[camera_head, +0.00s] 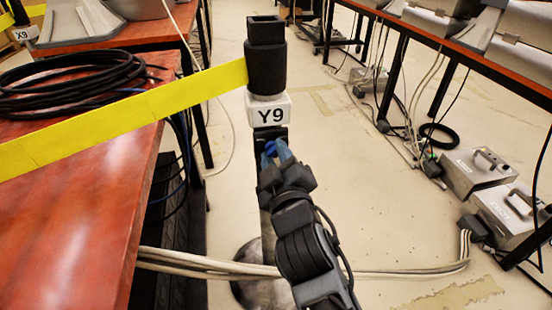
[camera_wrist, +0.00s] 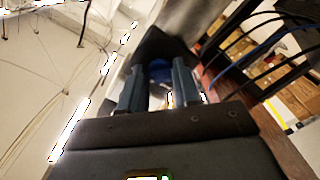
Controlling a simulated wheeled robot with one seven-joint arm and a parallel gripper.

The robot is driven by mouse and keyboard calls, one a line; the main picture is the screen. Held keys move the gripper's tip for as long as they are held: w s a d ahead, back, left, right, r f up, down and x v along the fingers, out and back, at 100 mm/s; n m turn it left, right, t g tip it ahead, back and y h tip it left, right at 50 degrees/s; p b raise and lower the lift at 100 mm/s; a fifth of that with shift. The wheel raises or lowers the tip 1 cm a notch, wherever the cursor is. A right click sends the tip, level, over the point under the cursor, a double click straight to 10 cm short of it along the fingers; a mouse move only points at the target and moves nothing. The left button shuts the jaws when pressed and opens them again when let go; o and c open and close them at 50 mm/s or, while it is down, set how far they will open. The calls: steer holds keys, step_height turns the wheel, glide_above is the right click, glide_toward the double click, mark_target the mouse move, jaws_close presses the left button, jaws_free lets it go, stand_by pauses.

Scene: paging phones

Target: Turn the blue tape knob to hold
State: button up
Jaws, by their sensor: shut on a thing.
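The blue tape knob (camera_head: 271,148) sits on a dark block on the post, below the white Y9 label (camera_head: 269,113). My gripper (camera_head: 278,154) reaches up to it from below, with its blue-grey fingers shut on the knob. In the wrist view, the knob (camera_wrist: 159,71) shows between the two fingertips (camera_wrist: 160,78). The fingers hide part of it, and I cannot read any hold marking or the knob's angle. A yellow tape (camera_head: 135,115) runs from the black post head (camera_head: 266,65) to the left.
A reddish wooden table (camera_head: 95,200) with a coil of black cable (camera_head: 75,82) stands close on the left. Grey metal boxes (camera_head: 478,172) stand at the right. The floor between is mostly clear.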

steer(key=shift+f, duration=0.15)
stand_by(0.3)
steer(key=o, duration=1.1)
steer(key=shift+c, duration=0.2)
steer(key=p+v, duration=0.1)
steer(key=v, duration=0.7)
steer(key=shift+w, duration=0.1)
